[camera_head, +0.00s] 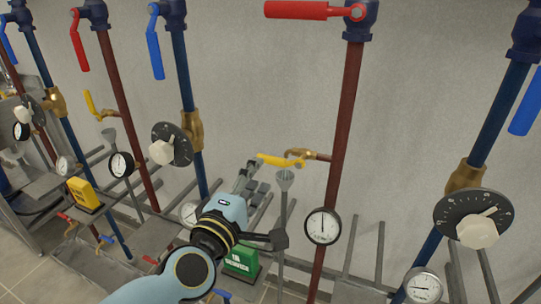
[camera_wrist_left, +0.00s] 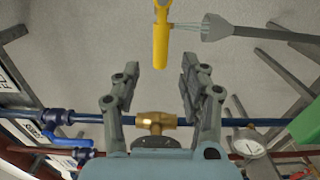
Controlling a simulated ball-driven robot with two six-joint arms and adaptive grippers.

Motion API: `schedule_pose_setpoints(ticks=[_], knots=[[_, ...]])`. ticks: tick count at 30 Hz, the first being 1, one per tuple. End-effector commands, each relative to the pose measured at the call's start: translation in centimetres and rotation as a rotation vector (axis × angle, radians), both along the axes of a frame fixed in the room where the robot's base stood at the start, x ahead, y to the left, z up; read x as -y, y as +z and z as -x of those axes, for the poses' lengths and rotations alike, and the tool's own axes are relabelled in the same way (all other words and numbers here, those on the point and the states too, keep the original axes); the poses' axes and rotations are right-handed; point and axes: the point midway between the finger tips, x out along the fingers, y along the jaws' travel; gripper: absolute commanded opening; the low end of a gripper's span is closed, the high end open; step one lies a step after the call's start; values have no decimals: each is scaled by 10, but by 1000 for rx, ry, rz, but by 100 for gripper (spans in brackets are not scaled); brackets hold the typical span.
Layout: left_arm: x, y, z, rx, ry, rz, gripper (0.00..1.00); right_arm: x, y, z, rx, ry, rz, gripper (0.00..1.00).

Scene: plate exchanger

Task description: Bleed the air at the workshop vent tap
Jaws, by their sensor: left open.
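A vent tap with a yellow lever (camera_head: 280,160) and a brass body (camera_head: 300,154) branches left off a dark red pipe. The lever lies roughly level, pointing left. It also shows in the left wrist view (camera_wrist_left: 160,45), ahead of the fingertips. A grey funnel (camera_head: 284,180) stands just below the lever; it also shows in the wrist view (camera_wrist_left: 215,28). My left gripper (camera_head: 253,180) is open and empty, below and left of the lever, apart from it. No label naming this tap is legible. My right gripper is not in view.
A green "in service" block (camera_head: 241,260) stands near my left wrist. A red-handled valve (camera_head: 297,10), a gauge (camera_head: 322,226) and a grey dial (camera_head: 172,144) are on nearby pipes. Another yellow-lever tap (camera_head: 91,104) and a yellow block (camera_head: 85,194) are further left.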

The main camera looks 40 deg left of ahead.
Motion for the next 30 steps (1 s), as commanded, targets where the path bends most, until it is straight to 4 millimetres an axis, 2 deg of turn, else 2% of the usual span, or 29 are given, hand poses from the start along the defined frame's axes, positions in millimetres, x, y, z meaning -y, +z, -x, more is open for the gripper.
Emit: schedule_pose_setpoints(ticks=[3,9,14,22,30], knots=[[-6,3,-26,1,-1,-2,43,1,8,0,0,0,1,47],[-13,1,-57,-1,-1,-3,43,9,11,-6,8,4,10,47],[-16,0,-67,-2,-1,-4,43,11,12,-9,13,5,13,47],[-16,-1,-68,-3,-1,-3,43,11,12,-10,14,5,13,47],[-16,-1,-68,-3,-1,-3,9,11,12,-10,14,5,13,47]])
